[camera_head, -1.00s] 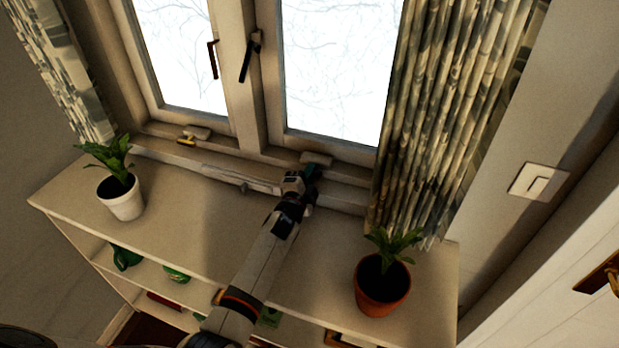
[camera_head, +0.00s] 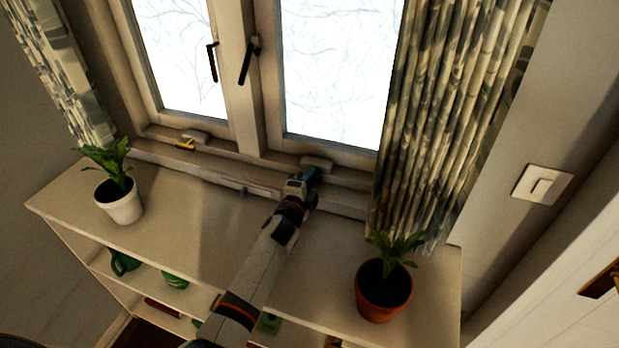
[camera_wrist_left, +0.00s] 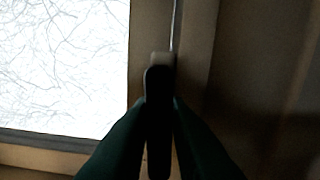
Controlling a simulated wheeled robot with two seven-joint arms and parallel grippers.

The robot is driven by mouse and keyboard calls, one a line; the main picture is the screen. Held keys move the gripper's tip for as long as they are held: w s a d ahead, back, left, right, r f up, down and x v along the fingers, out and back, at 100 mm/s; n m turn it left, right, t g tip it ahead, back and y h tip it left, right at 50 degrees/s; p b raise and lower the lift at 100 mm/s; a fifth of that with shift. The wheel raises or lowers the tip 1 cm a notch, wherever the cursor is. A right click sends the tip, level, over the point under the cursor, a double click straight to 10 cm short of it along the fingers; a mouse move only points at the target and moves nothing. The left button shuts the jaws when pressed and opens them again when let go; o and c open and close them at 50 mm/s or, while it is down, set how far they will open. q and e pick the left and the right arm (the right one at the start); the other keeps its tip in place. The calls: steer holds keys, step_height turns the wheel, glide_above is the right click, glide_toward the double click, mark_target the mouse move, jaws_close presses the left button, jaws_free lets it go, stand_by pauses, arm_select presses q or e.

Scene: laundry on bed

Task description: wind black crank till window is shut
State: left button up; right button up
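The black crank (camera_wrist_left: 158,115) stands upright in the middle of the left wrist view, between the two dark green fingers of my left gripper (camera_wrist_left: 160,112). The fingers appear to touch it on both sides. In the head view my left gripper (camera_head: 308,176) is at the sill, just below the pale crank housing (camera_head: 317,163), and hides the crank. The right window (camera_head: 335,75) looks nearly flush with its frame. Whether a gap is left cannot be told. A thin pale line runs above the crank in the wrist view. My right gripper is not in view.
A yellow crank (camera_head: 185,145) sits under the left window (camera_head: 180,60). Two dark handles hang on the sashes. A white-potted plant (camera_head: 120,203) and a terracotta-potted plant (camera_head: 383,290) stand on the shelf top (camera_head: 190,225). A patterned curtain (camera_head: 450,110) hangs right of my gripper.

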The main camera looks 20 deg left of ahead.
arm_select(q)
steer(key=o, duration=0.3)
steer(key=shift+o, duration=0.2)
steer(key=s+b, duration=0.1)
steer(key=s, duration=1.1)
steer(key=shift+a, duration=0.2)
